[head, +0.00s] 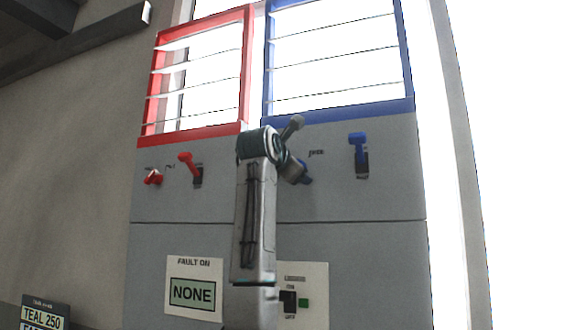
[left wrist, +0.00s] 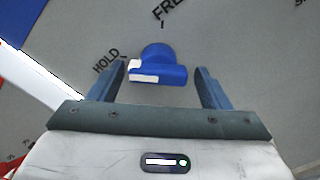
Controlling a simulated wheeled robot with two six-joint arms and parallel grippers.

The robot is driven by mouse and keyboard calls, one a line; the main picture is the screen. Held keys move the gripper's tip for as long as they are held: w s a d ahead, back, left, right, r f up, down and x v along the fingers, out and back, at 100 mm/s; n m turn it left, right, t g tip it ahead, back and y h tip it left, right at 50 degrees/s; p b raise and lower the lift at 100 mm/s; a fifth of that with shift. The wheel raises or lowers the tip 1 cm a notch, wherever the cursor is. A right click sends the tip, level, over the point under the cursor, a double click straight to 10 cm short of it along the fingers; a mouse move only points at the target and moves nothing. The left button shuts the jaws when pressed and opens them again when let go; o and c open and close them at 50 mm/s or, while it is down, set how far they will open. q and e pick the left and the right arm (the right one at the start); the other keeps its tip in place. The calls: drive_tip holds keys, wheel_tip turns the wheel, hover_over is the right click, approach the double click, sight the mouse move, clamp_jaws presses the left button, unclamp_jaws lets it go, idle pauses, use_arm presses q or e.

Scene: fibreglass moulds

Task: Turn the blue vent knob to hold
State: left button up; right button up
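The blue vent knob (left wrist: 165,73) shows in the left wrist view, its bar lying nearly level. The bar's white-marked end is at the left, beside the printed word HOLD and its tick; the FREE label is above the knob. My left gripper (left wrist: 155,72) is open, one finger on each side of the knob with a visible gap to each. In the head view the blue knob (head: 306,174) is mostly hidden behind my arm, and so are the left fingers. My right gripper is in neither view.
A blue lever (head: 358,148) sits right of the knob, below the blue-framed louvre (head: 340,112). A red knob (head: 153,177) and red lever (head: 188,162) are at the left, under a red-framed louvre (head: 190,138). A FAULT ON sign reading NONE (head: 192,294) is lower down.

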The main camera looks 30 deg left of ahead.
use_arm(q)
drive_tip(key=shift+r, duration=0.1)
drive_tip(key=b+v, duration=0.5)
drive_tip(key=v, duration=0.6)
drive_tip(key=shift+w, duration=0.1)
idle(0.4)
